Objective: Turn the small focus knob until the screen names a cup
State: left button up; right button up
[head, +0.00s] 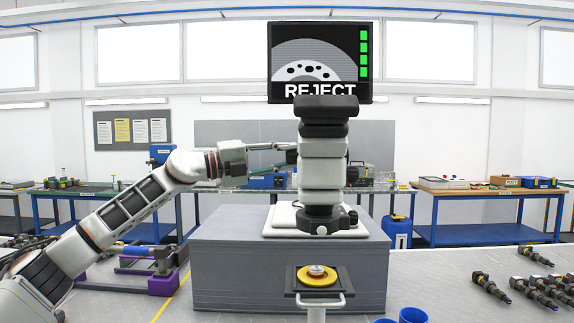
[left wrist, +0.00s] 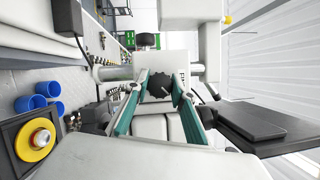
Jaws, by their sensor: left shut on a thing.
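The screen (head: 320,62) reads "REJECT" below a grey half-disc picture with several dark holes, and green bars stand at its right side. Below it stands the white and black microscope-like instrument (head: 322,175). My left gripper (head: 290,152) reaches in from the left to the side of the instrument. In the left wrist view its teal fingers (left wrist: 160,82) are shut on a dark ridged knob (left wrist: 159,88) between their tips. The fingers partly cover the knob in the head view. My right gripper is not in view.
The instrument stands on a grey block (head: 235,262). In front is a dark holder (head: 290,293) with a yellow disc (head: 317,277). Blue cups (head: 412,315) stand at the front, and several dark injectors (head: 490,289) lie at the right. The table between is clear.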

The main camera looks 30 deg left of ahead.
pick_arm(q)
jog(key=shift+d+f+m+b, duration=0.15)
jog(key=shift+m+b, duration=0.25)
jog(key=shift+m, duration=0.2)
jog(key=o, duration=1.1)
jog(key=v, duration=1.2)
jog(key=shift+f, duration=0.1)
dwell(1.1)
